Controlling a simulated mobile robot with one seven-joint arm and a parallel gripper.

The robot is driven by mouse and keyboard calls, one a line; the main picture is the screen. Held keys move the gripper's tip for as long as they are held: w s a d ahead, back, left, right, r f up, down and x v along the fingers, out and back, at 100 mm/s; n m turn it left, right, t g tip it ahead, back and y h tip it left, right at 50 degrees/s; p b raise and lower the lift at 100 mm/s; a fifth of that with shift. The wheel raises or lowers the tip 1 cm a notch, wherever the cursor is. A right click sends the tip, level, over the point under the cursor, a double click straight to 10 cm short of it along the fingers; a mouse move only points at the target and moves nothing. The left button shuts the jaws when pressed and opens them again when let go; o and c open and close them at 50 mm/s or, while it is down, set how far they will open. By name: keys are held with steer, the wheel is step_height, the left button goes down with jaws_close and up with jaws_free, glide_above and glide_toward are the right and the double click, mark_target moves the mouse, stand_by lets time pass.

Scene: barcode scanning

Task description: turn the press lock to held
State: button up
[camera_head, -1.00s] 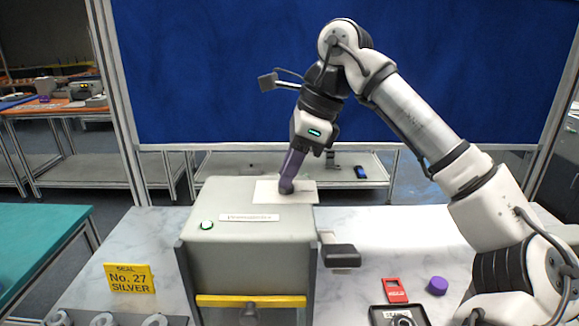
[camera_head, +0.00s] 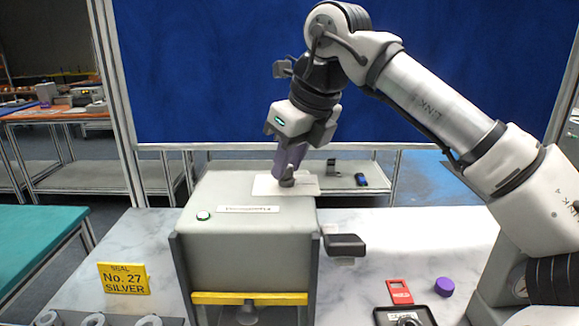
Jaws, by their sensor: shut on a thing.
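The press is a grey box (camera_head: 245,245) standing on the marble-look table, with a yellow bar (camera_head: 249,298) across its lower front. A small lit green button (camera_head: 203,216) and a label strip (camera_head: 248,209) are on its top. A pale plate (camera_head: 308,186) lies at the back right of the top, with a small dark knob (camera_head: 287,182) on it, seemingly the lock. My gripper (camera_head: 288,172) points down over the plate, with its purple fingers shut on the knob. The fingers partly hide the knob, and its lock marking cannot be read.
A black handle (camera_head: 345,245) sticks out at the press's right side. A yellow sign (camera_head: 124,278) reads "SEAL No. 27 SILVER". A red tag (camera_head: 399,291), a purple cylinder (camera_head: 444,287) and a black tray (camera_head: 405,316) lie at the front right.

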steer(key=m, duration=0.2)
steer(key=m+t+h+b, duration=0.1)
steer(key=m, duration=0.1)
steer(key=shift+s+a+m+h, duration=0.1)
steer(key=shift+m+h, duration=0.2)
steer(key=shift+a+m+h, duration=0.15)
steer(key=shift+m+h, duration=0.75)
steer(key=shift+m, duration=1.6)
steer(key=shift+t, duration=0.3)
steer(key=o, duration=1)
